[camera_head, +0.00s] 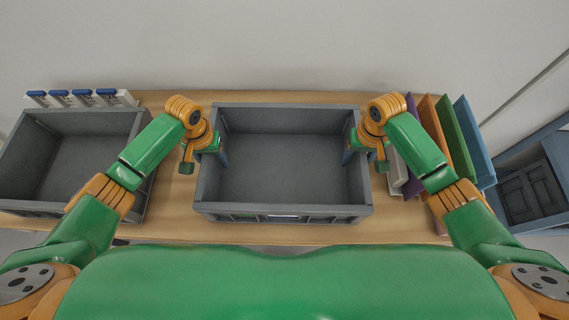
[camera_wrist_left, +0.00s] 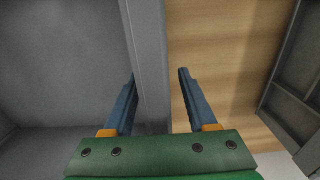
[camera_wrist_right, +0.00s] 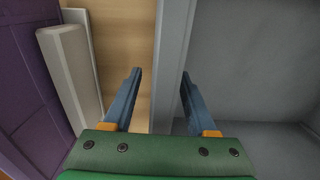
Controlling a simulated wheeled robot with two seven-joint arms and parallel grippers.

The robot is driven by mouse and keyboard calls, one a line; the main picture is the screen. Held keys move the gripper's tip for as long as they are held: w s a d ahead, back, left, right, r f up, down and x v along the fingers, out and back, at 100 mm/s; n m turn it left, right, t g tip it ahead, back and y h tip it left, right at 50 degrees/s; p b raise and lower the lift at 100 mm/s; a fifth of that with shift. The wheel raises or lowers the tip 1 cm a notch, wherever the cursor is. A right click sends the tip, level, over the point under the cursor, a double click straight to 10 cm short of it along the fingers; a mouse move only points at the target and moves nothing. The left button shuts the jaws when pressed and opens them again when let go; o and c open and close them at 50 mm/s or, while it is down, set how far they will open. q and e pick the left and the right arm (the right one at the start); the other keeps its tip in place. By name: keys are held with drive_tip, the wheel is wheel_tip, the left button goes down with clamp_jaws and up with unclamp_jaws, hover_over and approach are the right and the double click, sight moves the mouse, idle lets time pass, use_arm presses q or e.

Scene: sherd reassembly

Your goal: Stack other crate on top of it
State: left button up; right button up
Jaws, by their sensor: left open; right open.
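A grey open crate (camera_head: 284,210) sits empty in the middle of the wooden table. A second grey crate (camera_head: 60,165), also empty, stands at the left end of the table. My left gripper (camera_head: 212,152) is open at the middle crate's left wall; in the left wrist view (camera_wrist_left: 156,75) its blue fingers stand on either side of that wall. My right gripper (camera_head: 352,152) is open at the right wall; in the right wrist view (camera_wrist_right: 160,75) its fingers also straddle the wall. The fingertips are partly hidden in the head view.
Colored upright folders or panels (camera_head: 455,140) stand right of the middle crate, with a pale block (camera_wrist_right: 68,70) beside them. Several white, blue-topped items (camera_head: 82,98) stand behind the left crate. A blue-grey unit (camera_head: 530,180) is at far right. Bare table (camera_head: 170,205) separates the crates.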

use_arm(q)
clamp_jaws()
use_arm(e)
clamp_jaws()
idle(1.3)
